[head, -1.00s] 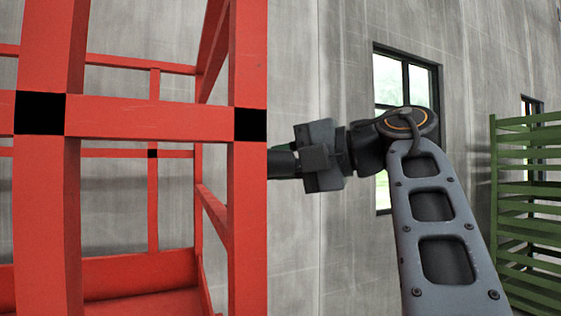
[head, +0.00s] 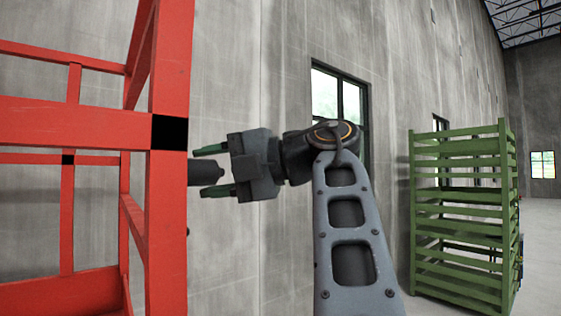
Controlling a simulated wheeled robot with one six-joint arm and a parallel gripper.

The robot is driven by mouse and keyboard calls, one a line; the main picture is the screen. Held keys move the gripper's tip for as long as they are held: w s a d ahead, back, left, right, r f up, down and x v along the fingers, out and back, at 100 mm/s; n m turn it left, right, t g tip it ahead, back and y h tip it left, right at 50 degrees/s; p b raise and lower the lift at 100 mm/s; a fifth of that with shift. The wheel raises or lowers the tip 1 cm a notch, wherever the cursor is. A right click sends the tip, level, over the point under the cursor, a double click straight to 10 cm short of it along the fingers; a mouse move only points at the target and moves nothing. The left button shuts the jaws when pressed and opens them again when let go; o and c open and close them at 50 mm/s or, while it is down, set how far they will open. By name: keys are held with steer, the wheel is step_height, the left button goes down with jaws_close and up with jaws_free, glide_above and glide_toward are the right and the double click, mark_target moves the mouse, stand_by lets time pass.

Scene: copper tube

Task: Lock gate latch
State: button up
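A red metal frame (head: 170,230) fills the left side of the head view, with a black block (head: 170,132) on its near right post. My gripper (head: 206,171) points left, just right of this post. Its two green-tipped fingers are apart, one above the other. A dark cylinder (head: 203,174) shows between the fingers and ends at the post's edge in the picture. I cannot tell whether it belongs to the frame's latch or is touched by my fingers. No other latch part can be made out, and the post may hide some of it.
A green slatted rack (head: 460,210) stands on the floor at the right. A grey concrete wall (head: 235,60) with windows runs behind the frame and my arm. Open floor (head: 540,250) shows at the far right.

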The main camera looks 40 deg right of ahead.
steer(key=b+v, duration=0.1)
steer(key=v, duration=1.1)
steer(key=shift+s+d, duration=0.3)
stand_by(0.3)
